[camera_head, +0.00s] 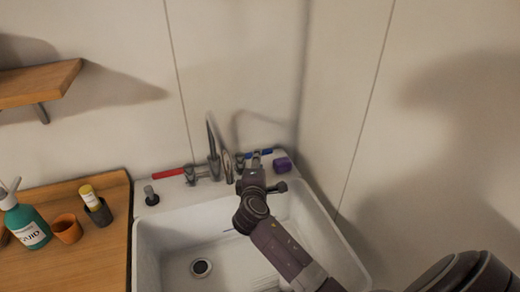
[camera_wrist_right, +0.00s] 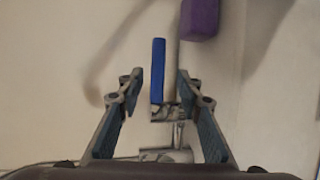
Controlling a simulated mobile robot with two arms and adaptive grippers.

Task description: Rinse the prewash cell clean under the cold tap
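The sink (camera_head: 180,240) has a tap with a curved metal spout (camera_head: 212,135), a red lever (camera_head: 168,173) on the left and a blue lever (camera_head: 262,153) on the right. I take the blue one for the cold lever. My right gripper (camera_head: 254,160) is at the blue lever, partly covering it and its base. In the right wrist view, the gripper (camera_wrist_right: 160,84) is open, with a finger on each side of the blue lever (camera_wrist_right: 158,62) and gaps showing on both sides. I cannot make out the prewash cell. My left gripper is out of view.
A purple block (camera_head: 282,164) sits on the sink's back ledge, just right of the blue lever. A wooden counter (camera_head: 100,262) at left holds a green pump bottle (camera_head: 28,226), an orange cup (camera_head: 67,228) and a dark holder (camera_head: 99,212). Walls close in behind and right.

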